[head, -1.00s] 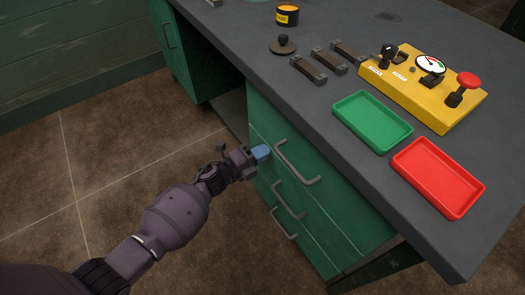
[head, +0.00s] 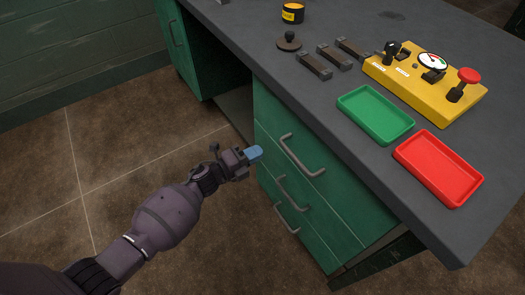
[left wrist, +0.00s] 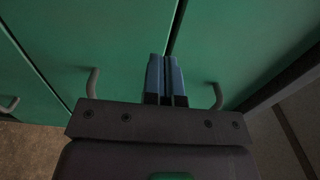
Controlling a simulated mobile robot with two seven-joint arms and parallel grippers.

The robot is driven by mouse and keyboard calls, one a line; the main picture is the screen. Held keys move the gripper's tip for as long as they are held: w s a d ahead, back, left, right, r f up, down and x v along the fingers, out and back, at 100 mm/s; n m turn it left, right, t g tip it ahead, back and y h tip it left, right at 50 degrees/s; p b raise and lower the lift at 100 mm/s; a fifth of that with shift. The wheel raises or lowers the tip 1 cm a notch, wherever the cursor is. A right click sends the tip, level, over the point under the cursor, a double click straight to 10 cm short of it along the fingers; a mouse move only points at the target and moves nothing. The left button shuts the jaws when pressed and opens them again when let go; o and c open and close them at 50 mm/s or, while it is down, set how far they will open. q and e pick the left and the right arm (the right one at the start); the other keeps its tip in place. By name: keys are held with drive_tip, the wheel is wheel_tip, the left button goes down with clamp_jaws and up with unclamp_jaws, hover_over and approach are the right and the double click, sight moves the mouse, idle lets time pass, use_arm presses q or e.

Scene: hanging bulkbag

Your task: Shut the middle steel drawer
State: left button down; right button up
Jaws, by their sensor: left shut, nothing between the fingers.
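The green steel drawer unit (head: 335,222) under the worktop has three drawers with grey bar handles. The middle drawer's handle (head: 292,192) is below the top handle (head: 302,156) and above the bottom one (head: 286,219). All three fronts look about flush in the head view. My left gripper (head: 257,152) is shut and empty, its blue fingertips near the left edge of the fronts. In the left wrist view the shut fingers (left wrist: 166,75) point at the seam between two fronts, between the middle handle (left wrist: 92,82) and the top handle (left wrist: 217,96). Contact cannot be told. My right gripper is not in view.
On the grey worktop (head: 300,85) are a green tray (head: 376,113), a red tray (head: 440,168), a yellow control box (head: 420,85) and several small items. Another green cabinet (head: 180,50) stands at the back left. Brown floor is clear left of the drawers.

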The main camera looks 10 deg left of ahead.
use_arm(q)
drive_tip(key=p+v, duration=0.1)
drive_tip(key=v, duration=0.8)
drive_tip(key=shift+s+a, duration=0.25)
drive_tip(key=shift+a, duration=0.05)
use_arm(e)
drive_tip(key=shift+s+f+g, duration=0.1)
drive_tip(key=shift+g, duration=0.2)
use_arm(q)
drive_tip(key=shift+a, duration=0.1)
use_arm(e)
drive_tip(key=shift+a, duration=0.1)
